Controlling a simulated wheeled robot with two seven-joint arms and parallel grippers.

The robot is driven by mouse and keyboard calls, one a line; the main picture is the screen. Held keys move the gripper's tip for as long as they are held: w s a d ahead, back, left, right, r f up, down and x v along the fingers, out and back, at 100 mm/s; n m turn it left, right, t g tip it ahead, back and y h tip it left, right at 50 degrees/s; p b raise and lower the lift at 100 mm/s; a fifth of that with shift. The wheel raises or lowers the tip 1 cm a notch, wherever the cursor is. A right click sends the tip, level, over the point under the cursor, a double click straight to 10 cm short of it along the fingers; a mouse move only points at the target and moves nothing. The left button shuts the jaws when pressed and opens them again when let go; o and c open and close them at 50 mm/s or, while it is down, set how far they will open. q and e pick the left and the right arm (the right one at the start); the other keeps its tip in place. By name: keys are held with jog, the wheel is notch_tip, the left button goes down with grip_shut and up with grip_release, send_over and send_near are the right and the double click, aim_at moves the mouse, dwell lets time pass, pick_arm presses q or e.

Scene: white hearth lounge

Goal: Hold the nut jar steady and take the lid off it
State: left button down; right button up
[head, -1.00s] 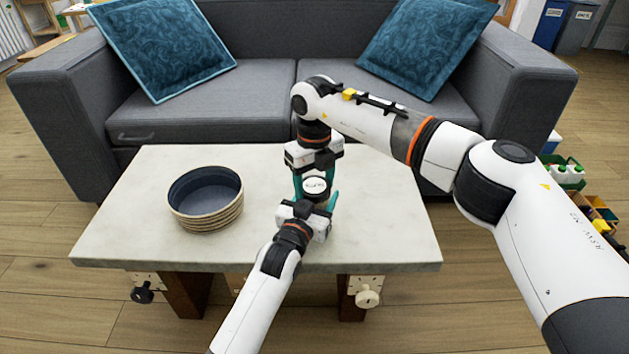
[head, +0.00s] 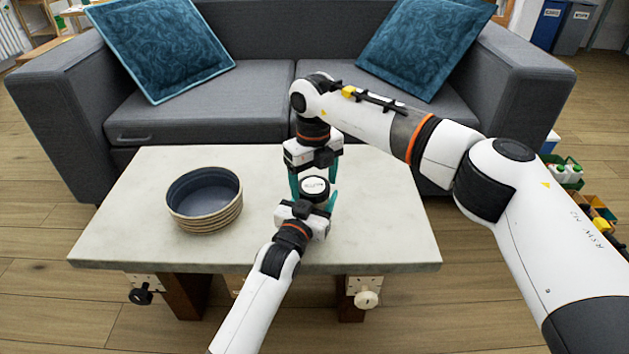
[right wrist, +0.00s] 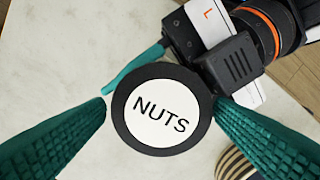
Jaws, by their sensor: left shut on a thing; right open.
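The nut jar stands on the pale table, its body mostly hidden by my grippers. Its dark-rimmed lid (head: 315,186) is on top. In the right wrist view the lid (right wrist: 160,112) has a white disc reading "NUTS". My left gripper (head: 314,204) is shut on the jar from the near side, below the lid; part of it also shows in the right wrist view (right wrist: 210,55). My right gripper (head: 314,174) points down over the lid. Its teal fingers are open, one on each side of the lid; gaps there look small, and contact is unclear.
A stack of dark blue bowls (head: 204,200) stands on the left of the table (head: 120,230). The table's right part is clear. A grey sofa (head: 210,110) with two blue cushions stands behind it. Crates (head: 570,172) sit on the floor at right.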

pick_arm(q)
jog(key=shift+f, duration=0.15)
pick_arm(e)
notch_tip(320, 180, up, 4)
jog(key=shift+s+a+r, duration=0.1)
jog(key=shift+a+r, duration=0.05)
jog(key=shift+c, duration=0.4)
notch_tip(320, 180, up, 3)
jog(key=shift+f+m, duration=0.1)
jog(key=shift+m, duration=0.9)
jog(key=shift+f, duration=3.85)
jog(key=shift+c, duration=0.3)
pick_arm(q)
jog(key=shift+a, duration=0.1)
pick_arm(e)
jog(key=c, duration=0.9)
jog(key=o, duration=1)
jog(key=shift+o, duration=0.2)
jog(key=shift+r, duration=0.15)
